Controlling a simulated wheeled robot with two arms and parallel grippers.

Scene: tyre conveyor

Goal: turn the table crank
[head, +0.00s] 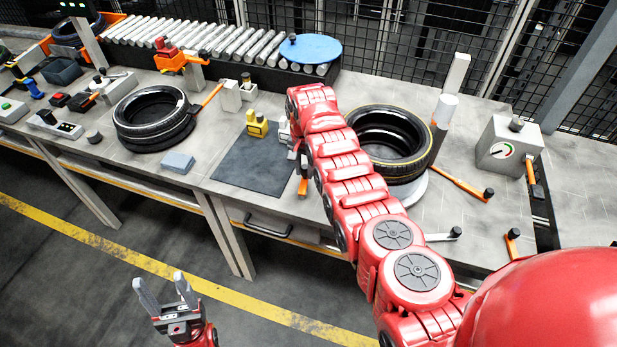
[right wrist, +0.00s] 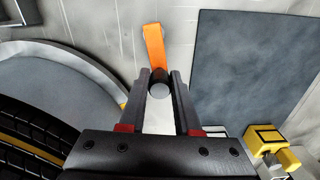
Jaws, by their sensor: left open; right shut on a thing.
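The table crank has an orange arm (right wrist: 154,46) and a dark knob with a pale round end (right wrist: 159,89). In the right wrist view my right gripper (right wrist: 163,80) is shut on this knob, one finger on each side. In the head view a short piece of the orange arm (head: 303,186) shows at the table's front edge; my right arm hides most of the crank. My right gripper (head: 303,163) is mostly covered there too. My left gripper (head: 165,287) is open and empty, low in front of the table, apart from everything.
A tyre (head: 392,134) lies on a round grey stand right of my right arm. Another tyre (head: 152,117) lies further left. A dark mat (head: 250,165) and a yellow block (head: 257,124) are left of the crank. A gauge box (head: 507,146) stands at the right; a roller conveyor (head: 200,37) runs behind.

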